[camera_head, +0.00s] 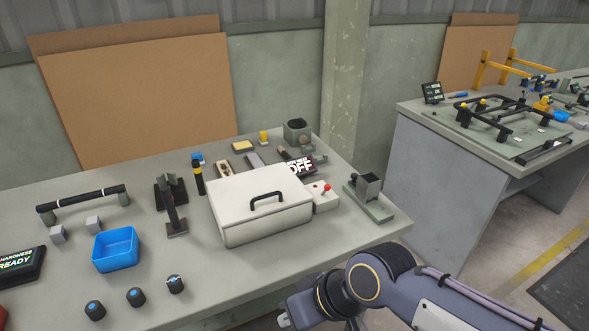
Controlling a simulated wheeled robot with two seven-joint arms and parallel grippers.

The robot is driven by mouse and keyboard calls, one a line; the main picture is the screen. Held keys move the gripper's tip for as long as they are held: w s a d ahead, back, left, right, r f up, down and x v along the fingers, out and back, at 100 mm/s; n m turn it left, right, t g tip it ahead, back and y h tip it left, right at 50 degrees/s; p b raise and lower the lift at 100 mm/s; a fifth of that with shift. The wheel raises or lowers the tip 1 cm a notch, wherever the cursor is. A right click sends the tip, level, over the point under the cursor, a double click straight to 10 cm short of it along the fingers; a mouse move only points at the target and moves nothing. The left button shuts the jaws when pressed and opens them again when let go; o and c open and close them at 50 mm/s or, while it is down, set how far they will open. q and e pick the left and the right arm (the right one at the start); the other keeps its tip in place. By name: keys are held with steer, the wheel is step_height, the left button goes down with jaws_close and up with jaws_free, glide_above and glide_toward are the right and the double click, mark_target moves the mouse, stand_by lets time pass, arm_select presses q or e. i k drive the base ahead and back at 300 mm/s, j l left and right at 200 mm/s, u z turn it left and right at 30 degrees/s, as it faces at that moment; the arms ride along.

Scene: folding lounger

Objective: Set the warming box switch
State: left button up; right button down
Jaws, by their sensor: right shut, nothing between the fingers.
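The warming box (253,219) is a white lidded box with a black handle on top, standing near the middle of the workbench. A small white switch box (322,203) is fixed at its right side and carries a red-tipped lever (327,187). My right gripper (284,321) is at the bottom edge, low in front of the bench and apart from the box and switch. It is shut and empty, and its fingertips are only partly visible. My left gripper is out of view.
A grey block fixture (369,194) stands right of the switch. A blue tray (115,249), black knobs (135,297) and a black stand (172,209) are on the left. Small parts lie behind the box. A second bench (470,150) stands at right.

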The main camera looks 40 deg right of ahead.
mark_target(326, 187)
steer(key=z, duration=1.6)
